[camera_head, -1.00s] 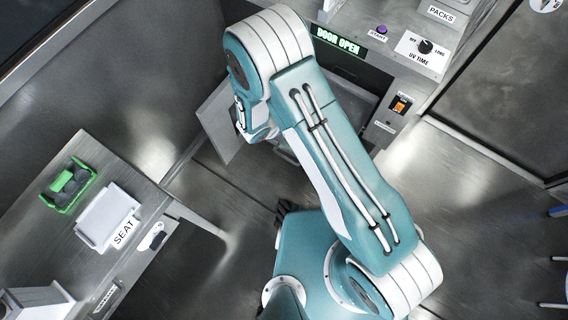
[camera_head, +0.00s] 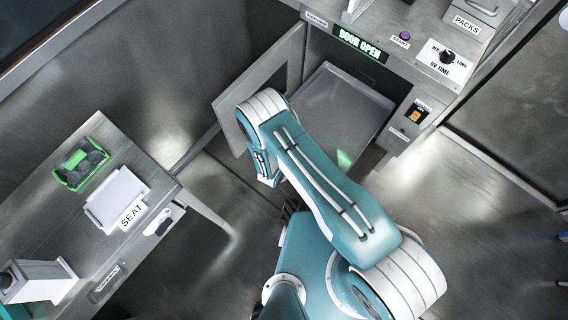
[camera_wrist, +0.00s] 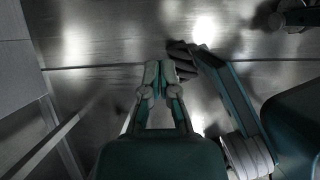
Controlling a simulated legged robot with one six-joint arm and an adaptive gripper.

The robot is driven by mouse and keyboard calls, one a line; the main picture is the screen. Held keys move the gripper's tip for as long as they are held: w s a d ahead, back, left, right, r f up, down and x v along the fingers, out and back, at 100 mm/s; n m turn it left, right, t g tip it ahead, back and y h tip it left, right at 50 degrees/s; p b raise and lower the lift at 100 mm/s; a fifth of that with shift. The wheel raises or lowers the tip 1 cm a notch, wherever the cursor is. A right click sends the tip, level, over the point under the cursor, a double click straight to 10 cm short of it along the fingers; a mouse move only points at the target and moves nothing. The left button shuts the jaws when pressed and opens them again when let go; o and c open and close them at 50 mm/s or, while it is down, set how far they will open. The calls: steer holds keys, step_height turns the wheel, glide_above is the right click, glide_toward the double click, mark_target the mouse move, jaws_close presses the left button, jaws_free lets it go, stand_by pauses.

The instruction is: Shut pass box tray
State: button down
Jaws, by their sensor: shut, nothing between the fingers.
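The pass box tray (camera_head: 345,112) is a flat grey metal tray, pulled out of the pass box opening in the head view. Its near left part is hidden behind my arm. The pass box door (camera_head: 262,85) stands swung open at the tray's left. The display (camera_head: 359,43) above reads "DOOR OPEN" in green. My gripper (camera_wrist: 160,70) is in the wrist view, its fingertips together, empty, over the floor.
A side table at the left carries a green rack (camera_head: 82,165) with dark round items and a white block (camera_head: 117,199) by a "SEAT" label. The pass box face has a purple start button (camera_head: 405,36), a UV time knob (camera_head: 447,56) and an orange switch (camera_head: 416,116).

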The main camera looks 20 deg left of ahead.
steer(key=shift+w+d+f, duration=0.25)
steer(key=shift+w+d, duration=0.1)
steer(key=shift+w, duration=0.45)
steer(key=shift+w+d+f, duration=0.2)
steer(key=shift+w+d, duration=0.1)
steer(key=shift+w, duration=0.45)
steer(key=shift+w+d+f, duration=0.25)
steer(key=shift+w+d, duration=0.1)
steer(key=shift+w, duration=0.45)
